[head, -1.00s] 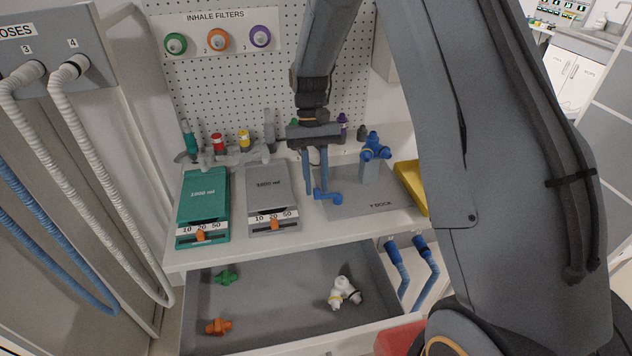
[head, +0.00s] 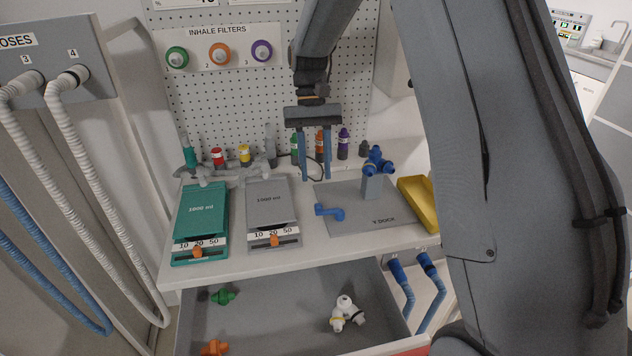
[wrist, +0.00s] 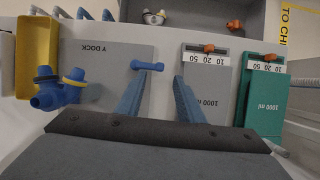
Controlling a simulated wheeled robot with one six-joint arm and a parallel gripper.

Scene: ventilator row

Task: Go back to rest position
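My gripper (head: 315,176) is open, its two blue fingers apart and pointing down with nothing between them. In the head view it hangs above the back of the worktop, in front of several small bottles. In the wrist view my gripper (wrist: 158,100) also shows spread fingers. A small blue elbow piece (head: 330,211) lies on the grey Y DOCK plate (head: 385,218), apart from the fingers; in the wrist view the elbow (wrist: 147,66) lies beyond the fingertips. A blue Y piece (head: 377,161) sits on a post on the dock.
A teal 1000 ml unit (head: 200,215) and a grey one (head: 270,207) stand left of the dock. A yellow tray (head: 419,203) is at its right. An open drawer (head: 275,315) below holds green, orange and white connectors. A pegboard (head: 235,105) rises behind.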

